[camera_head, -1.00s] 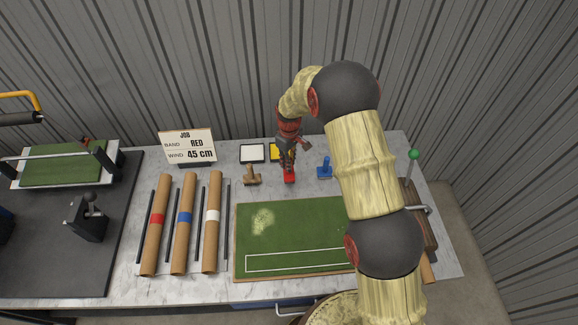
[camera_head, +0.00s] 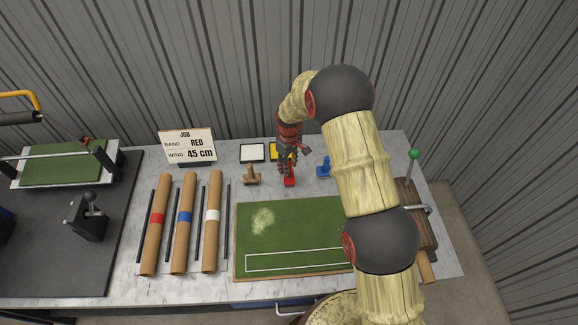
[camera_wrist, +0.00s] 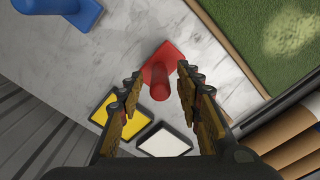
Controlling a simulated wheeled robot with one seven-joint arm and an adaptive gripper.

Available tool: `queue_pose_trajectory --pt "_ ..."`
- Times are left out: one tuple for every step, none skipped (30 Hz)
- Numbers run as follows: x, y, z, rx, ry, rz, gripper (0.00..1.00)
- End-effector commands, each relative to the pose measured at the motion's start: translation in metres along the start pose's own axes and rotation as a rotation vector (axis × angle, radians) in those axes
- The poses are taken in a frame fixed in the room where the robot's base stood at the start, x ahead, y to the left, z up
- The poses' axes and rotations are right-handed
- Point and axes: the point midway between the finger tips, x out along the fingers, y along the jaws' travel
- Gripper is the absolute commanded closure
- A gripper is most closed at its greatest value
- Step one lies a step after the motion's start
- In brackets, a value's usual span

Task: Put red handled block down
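The red handled block (camera_head: 289,181) stands on the marble worktop, behind the green turf sheet and between the brown and blue handled blocks. In the wrist view the red block (camera_wrist: 161,68) has its round handle pointing toward the camera. My gripper (camera_head: 288,166) is just above it. In the wrist view my gripper (camera_wrist: 159,78) is open, with one finger on each side of the handle and visible gaps to both. The brown handled block (camera_head: 251,175) is to the left and the blue handled block (camera_head: 324,167) to the right.
A white pad (camera_head: 252,153) and a yellow pad (camera_head: 274,152) lie behind the blocks. The turf sheet (camera_head: 295,230) lies in front. Cardboard tubes (camera_head: 184,225) lie left, below the job sign (camera_head: 188,146). A green-knobbed lever (camera_head: 413,156) stands right.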

Motion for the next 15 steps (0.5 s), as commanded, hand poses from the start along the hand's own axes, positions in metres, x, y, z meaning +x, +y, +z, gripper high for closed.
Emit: queue_pose_trajectory --pt "0.0 0.0 0.0 0.0 0.0 0.0 0.65" --pt "0.0 0.0 0.0 0.0 0.0 0.0 0.65" --pt "0.0 0.0 0.0 0.0 0.0 0.0 0.65" --pt "-0.001 0.0 0.0 0.0 0.0 0.0 0.65" --pt "-0.002 0.0 0.0 0.0 0.0 0.0 0.65" --pt "-0.004 0.0 0.0 0.0 0.0 0.0 0.65" --pt "-0.006 0.0 -0.001 0.0 0.002 0.001 0.65" --pt "-0.009 0.001 -0.001 0.0 0.002 0.002 0.65" --pt "-0.014 0.001 -0.001 0.0 0.003 0.002 0.65" --pt "-0.019 0.001 -0.001 0.0 0.003 0.002 0.65" --pt "-0.024 0.001 -0.001 0.0 0.003 0.002 0.65" --pt "-0.032 0.001 -0.001 0.0 0.003 0.002 0.65" --pt "-0.038 0.001 -0.001 0.0 0.004 0.003 0.65" --pt "-0.044 0.001 -0.001 0.0 0.004 0.003 0.65" --pt "-0.053 0.001 -0.001 0.0 0.003 0.002 0.65"
